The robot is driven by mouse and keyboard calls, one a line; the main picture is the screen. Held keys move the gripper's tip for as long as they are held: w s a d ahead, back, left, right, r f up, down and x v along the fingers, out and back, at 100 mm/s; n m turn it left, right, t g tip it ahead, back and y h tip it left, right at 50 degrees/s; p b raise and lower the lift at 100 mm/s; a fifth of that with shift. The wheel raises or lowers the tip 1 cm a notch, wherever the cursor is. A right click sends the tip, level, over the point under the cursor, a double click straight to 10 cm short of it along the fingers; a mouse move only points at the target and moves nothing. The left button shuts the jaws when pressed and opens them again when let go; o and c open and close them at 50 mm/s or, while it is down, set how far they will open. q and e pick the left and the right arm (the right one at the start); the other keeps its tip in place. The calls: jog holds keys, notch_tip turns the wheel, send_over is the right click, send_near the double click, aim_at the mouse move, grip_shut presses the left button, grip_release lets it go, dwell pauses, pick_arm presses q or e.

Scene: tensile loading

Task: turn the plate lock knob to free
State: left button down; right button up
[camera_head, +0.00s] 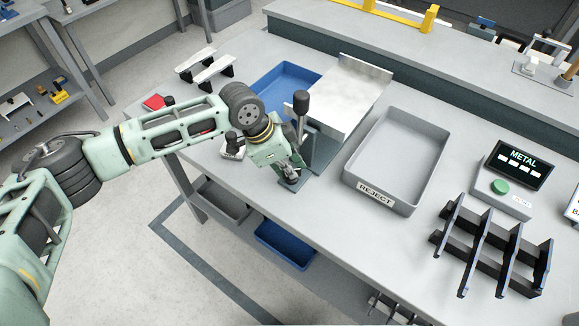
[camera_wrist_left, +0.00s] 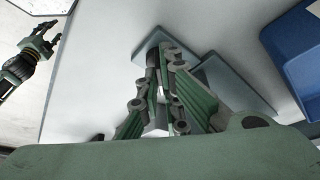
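My left gripper (camera_head: 291,169) points down at the front edge of the bench, over a small dark base plate (camera_head: 291,184). In the left wrist view its fingers (camera_wrist_left: 162,58) come close together over the blue-grey base plate (camera_wrist_left: 235,85). A dark round part (camera_wrist_left: 152,58) shows at the fingertips; it may be the plate lock knob, but the fingers hide most of it. I cannot tell whether they grip it or how the knob is turned. A black-topped post (camera_head: 301,103) stands just behind the gripper. My right gripper (camera_wrist_left: 32,58) shows small in the left wrist view, its fingers apart and empty.
A pale metal plate (camera_head: 350,92) stands behind the post, beside a blue tray (camera_head: 262,85). A grey REJECT tray (camera_head: 350,176) lies to the right. Farther right are a METAL display (camera_head: 519,164) with a green button (camera_head: 499,187) and a black slotted rack (camera_head: 480,255).

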pick_arm(q)
jog(key=shift+r+n+p, duration=0.2)
jog(key=shift+n+p, duration=0.2)
jog(key=shift+p, duration=0.2)
jog(key=n+t+p, duration=0.1)
jog(key=n+p, duration=0.1)
jog(key=p, duration=0.1)
jog(key=n+t+y+p, duration=0.1)
jog(key=n+p, duration=0.2)
jog(key=p, duration=0.1)
jog(key=shift+s+d+r, duration=0.1)
jog(key=shift+s, duration=0.1)
jog(key=shift+f+n+t+y+p, duration=0.15)
jog(key=shift+n+t+y+p, duration=0.1)
jog(key=shift+n+p, duration=0.55)
jog(key=shift+f+n+t+y+p, duration=0.15)
jog(key=shift+n+y+p, duration=0.1)
jog(key=shift+n+p, duration=0.55)
jog(key=c, duration=2)
grip_release()
jog(key=shift+r, duration=0.15)
jog(key=v, duration=1.1)
jog(key=shift+s+r, duration=0.15)
jog(key=shift+r, duration=0.15)
